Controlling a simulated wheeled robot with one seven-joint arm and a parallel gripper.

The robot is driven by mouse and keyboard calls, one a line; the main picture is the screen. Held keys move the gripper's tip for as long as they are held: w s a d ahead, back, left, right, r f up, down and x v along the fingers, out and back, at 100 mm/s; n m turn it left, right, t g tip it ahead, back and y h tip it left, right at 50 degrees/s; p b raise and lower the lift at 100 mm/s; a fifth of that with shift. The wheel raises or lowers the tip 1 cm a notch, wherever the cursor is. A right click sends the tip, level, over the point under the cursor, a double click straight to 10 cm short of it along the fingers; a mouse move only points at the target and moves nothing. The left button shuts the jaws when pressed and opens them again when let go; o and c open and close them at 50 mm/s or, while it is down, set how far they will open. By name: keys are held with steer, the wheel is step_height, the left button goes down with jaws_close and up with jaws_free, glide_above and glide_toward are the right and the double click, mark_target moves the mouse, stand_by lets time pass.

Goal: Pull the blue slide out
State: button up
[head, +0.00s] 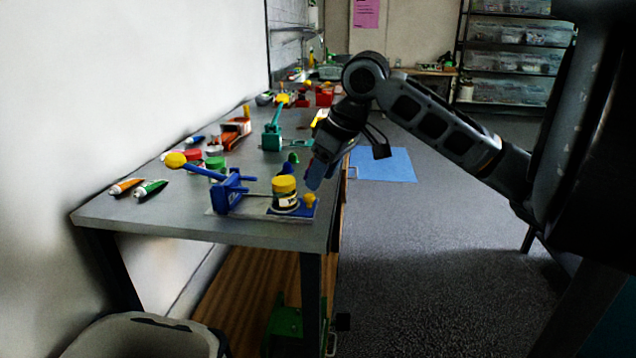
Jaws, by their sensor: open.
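The blue slide (305,211) is at the near right end of the bench, in front of a blue lever fixture (229,191) with a yellow ball on its long handle. A small yellow knob (309,200) stands at the slide's right end. A jar with a yellow lid (285,193) stands on or just in front of the slide and hides part of it. My gripper (315,180) is above the bench's right edge, close to the knob and slightly above it in the picture. It is open, and its fingertips are dark and hard to make out. I see no contact with the knob.
The grey bench (160,215) also carries a green lever fixture (272,137), a red one (325,95) and paint tubes (150,188). A wall runs along its left side. A grey bin (145,340) stands below at the front.

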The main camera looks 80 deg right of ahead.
steer(key=shift+v, duration=1.65)
steer(key=shift+f, duration=0.1)
